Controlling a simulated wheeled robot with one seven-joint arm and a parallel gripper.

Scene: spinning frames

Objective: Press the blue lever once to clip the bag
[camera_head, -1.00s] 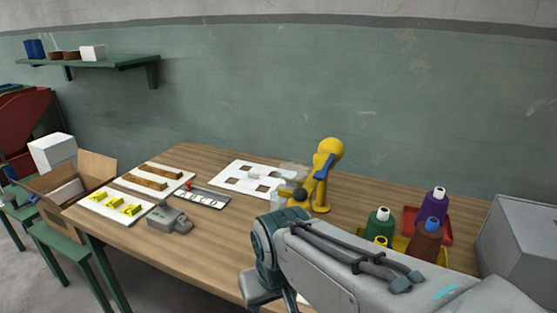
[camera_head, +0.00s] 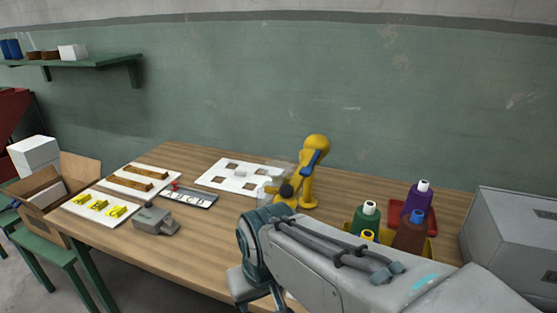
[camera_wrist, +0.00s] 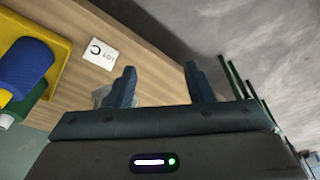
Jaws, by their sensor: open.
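The blue lever (camera_head: 312,160) is on the yellow clipping device (camera_head: 308,186), which stands upright on the table behind my arm. A clear, crumpled bag (camera_head: 274,181) is beside the device's left side, near a dark round knob. I cannot tell whether the bag is inside the device's jaw. My gripper (camera_wrist: 160,85) is open and empty in the wrist view, with its two dark blue fingers apart. In the head view my arm covers the front right of the table, and the fingertips are hidden. The lever does not show in the wrist view.
Thread cones, including a green one (camera_head: 366,216), stand at the right beside a grey box (camera_head: 512,235). White boards (camera_head: 225,188) and a grey clamp-like tool (camera_head: 155,220) lie on the left.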

